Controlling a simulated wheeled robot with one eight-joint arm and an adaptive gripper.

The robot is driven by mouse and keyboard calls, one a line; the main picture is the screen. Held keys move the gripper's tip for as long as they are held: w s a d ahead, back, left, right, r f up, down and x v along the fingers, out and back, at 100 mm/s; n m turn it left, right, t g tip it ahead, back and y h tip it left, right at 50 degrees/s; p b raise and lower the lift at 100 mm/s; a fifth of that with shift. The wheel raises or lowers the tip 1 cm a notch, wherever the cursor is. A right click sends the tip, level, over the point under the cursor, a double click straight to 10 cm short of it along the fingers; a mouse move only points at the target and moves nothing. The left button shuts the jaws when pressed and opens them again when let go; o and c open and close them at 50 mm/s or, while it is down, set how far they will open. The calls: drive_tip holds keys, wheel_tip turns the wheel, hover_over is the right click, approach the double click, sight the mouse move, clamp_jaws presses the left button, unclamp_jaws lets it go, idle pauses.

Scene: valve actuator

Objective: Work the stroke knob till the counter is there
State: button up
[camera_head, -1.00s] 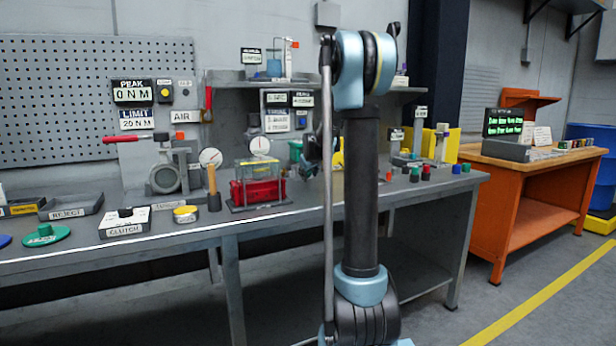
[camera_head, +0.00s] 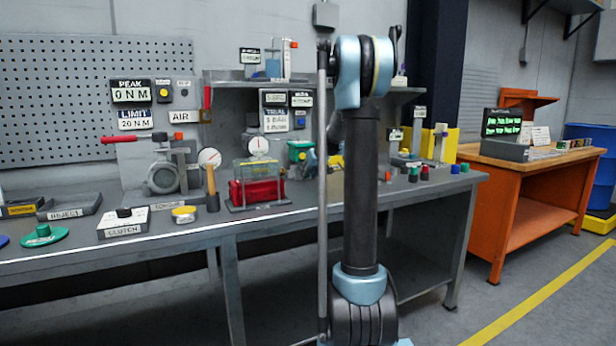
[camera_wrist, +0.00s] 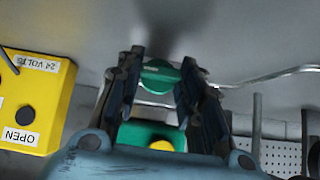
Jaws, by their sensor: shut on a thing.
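In the wrist view a green knob (camera_wrist: 160,76) with a ridge across its face sits between the two dark fingers of my gripper (camera_wrist: 163,62), which is shut on it. Below the knob in that view is a green block with a yellow button (camera_wrist: 162,145). In the head view a green unit (camera_head: 297,147) shows just left of my arm, which hides most of my gripper and the knob. Black-and-white display plates (camera_head: 275,99) hang on the panel above that unit. Their small digits are too blurred to read surely.
A yellow box (camera_wrist: 38,102) marked OPEN and 24 VOLTS stands left in the wrist view. A bent metal rod (camera_wrist: 265,77) runs at the right. In the head view a red unit with a gauge (camera_head: 262,190) and a hammer (camera_head: 212,188) stand on the bench (camera_head: 150,240).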

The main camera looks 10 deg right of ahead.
drive_tip(key=o, duration=0.8)
drive_tip(key=shift+r, duration=0.1)
drive_tip(key=v, duration=1.1)
drive_tip(key=shift+s+d+r, duration=0.1)
drive_tip(key=shift+s+r, duration=0.15)
drive_tip(key=s+a+f+g, duration=0.1)
drive_tip(key=s+a+f, duration=0.15)
drive_tip(key=s, duration=0.65)
drive_tip(key=s+a+f+m+g+h, duration=0.1)
drive_tip(key=s+f, duration=0.3)
drive_tip(key=s, duration=0.5)
drive_tip(key=s+a+f+g, duration=0.1)
drive_tip(key=s+f+g, duration=0.15)
drive_tip(key=s, duration=0.65)
drive_tip(key=s+f, duration=0.5)
drive_tip(key=s, duration=0.2)
drive_tip(key=s+f+m+g+h, duration=0.1)
drive_tip(key=s+f, duration=0.4)
drive_tip(key=s, duration=0.2)
drive_tip(key=s+d+f+m+g+h, duration=0.1)
drive_tip(key=s+f, duration=0.5)
drive_tip(key=s, duration=0.1)
drive_tip(key=shift+s, duration=0.35)
